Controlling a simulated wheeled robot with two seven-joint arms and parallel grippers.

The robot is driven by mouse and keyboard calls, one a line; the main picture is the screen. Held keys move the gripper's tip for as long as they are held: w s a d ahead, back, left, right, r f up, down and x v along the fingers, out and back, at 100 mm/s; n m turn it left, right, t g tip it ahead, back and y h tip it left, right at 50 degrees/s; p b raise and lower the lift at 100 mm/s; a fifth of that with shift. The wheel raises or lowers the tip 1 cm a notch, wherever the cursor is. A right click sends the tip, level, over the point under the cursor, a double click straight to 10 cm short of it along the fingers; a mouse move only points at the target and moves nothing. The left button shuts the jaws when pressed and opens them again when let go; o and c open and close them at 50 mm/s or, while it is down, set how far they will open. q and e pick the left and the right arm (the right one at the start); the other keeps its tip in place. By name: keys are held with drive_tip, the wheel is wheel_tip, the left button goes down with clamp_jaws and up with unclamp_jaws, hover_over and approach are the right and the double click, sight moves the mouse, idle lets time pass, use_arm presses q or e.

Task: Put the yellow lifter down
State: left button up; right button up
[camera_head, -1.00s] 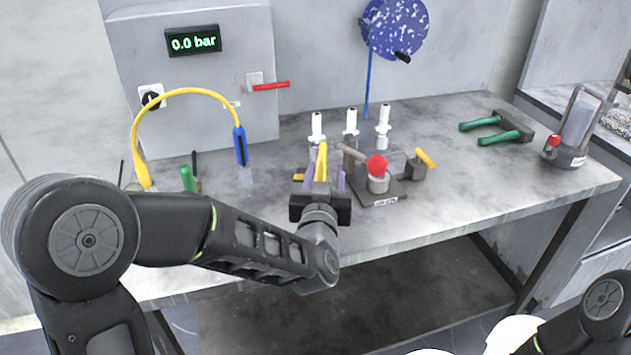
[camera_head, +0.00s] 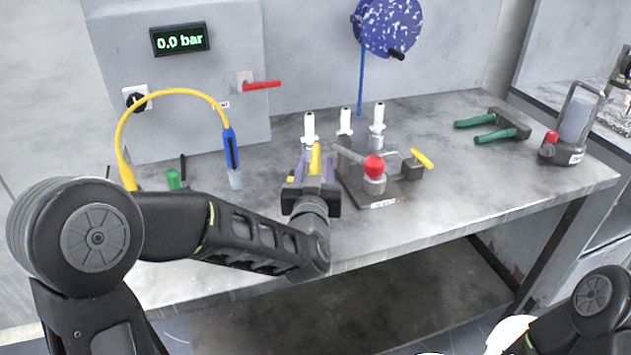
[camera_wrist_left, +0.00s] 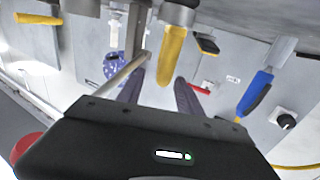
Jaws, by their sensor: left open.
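The yellow lifter (camera_head: 316,158) shows as a yellow handle by the fingers of my left gripper (camera_head: 314,168), over the front middle of the bench. In the left wrist view, the yellow handle (camera_wrist_left: 172,55) hangs from a metal part and lies between the two purple fingers of my left gripper (camera_wrist_left: 161,92). The fingers are apart, with gaps to the handle on both sides. Whether the lifter rests on something is hidden in the head view by the gripper. My right gripper is out of view.
A fixture base (camera_head: 383,203) with a red knob (camera_head: 374,167) and a yellow-handled clamp (camera_head: 421,159) stands just right of the gripper. White-topped posts (camera_head: 309,125) stand behind. A yellow hose (camera_head: 178,91) arches at left. Green-handled pliers (camera_head: 497,132) lie at right; the bench's right front is clear.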

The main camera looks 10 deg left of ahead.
sight(315, 152)
use_arm(q)
drive_tip(key=shift+w+a+p, duration=0.2)
drive_tip(key=shift+w, duration=0.65)
drive_tip(key=shift+w+a+p, duration=0.2)
drive_tip(key=shift+w, duration=0.6)
drive_tip(key=shift+w+a+p, duration=0.2)
drive_tip(key=shift+w, duration=0.65)
drive_tip(key=shift+c, duration=0.5)
clamp_jaws()
drive_tip(key=shift+r, duration=0.1)
